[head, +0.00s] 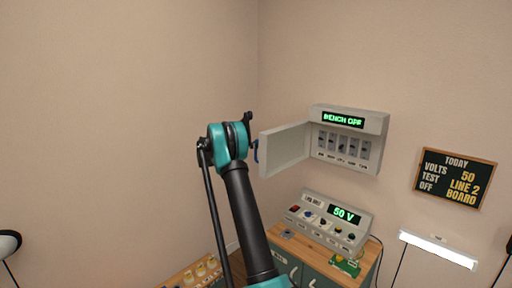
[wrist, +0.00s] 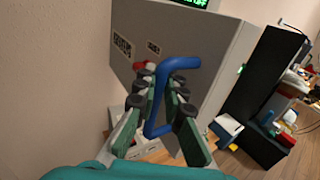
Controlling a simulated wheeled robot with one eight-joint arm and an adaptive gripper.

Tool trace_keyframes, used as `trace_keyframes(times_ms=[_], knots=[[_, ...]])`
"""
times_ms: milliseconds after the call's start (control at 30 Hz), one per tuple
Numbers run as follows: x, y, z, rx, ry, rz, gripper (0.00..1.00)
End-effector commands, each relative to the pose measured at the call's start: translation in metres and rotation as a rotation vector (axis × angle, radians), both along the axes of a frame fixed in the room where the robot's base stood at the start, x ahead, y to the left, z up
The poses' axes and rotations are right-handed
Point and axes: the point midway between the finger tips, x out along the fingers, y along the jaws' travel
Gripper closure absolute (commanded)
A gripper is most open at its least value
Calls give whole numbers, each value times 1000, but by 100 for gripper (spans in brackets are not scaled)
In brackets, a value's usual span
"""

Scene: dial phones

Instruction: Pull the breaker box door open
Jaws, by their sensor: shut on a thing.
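The breaker box (head: 345,140) is on the wall in the head view, with a green "BENCH OFF" display on top. Its grey door (head: 285,148) stands swung out to the left, and a row of switches (head: 342,146) shows inside. The blue door handle (head: 256,151) is at the door's free edge; in the wrist view the handle (wrist: 157,95) is a blue loop. My gripper (wrist: 162,95) is shut on the handle, with its fingers on both sides of the bar. In the head view my arm hides most of the gripper.
Below the box, a panel with a "50 V" display (head: 330,221) stands on a wooden-topped bench (head: 305,250). A chalkboard (head: 454,178) hangs on the wall to the right. A lit lamp (head: 438,249) is at the lower right. The wall left of my arm is bare.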

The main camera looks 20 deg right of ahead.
Motion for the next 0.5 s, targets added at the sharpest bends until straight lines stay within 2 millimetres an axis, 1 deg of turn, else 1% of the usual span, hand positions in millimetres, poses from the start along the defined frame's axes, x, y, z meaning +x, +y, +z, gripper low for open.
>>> trace_keyframes(times_ms=[300, 333, 467, 500], knots=[[0, -1, 0, 0, 0, -2, 100], [0, -1, 0, 0, 0, -2, 87], [0, -1, 0, 0, 0, -2, 71], [0, -1, 0, 0, 0, -1, 68]])
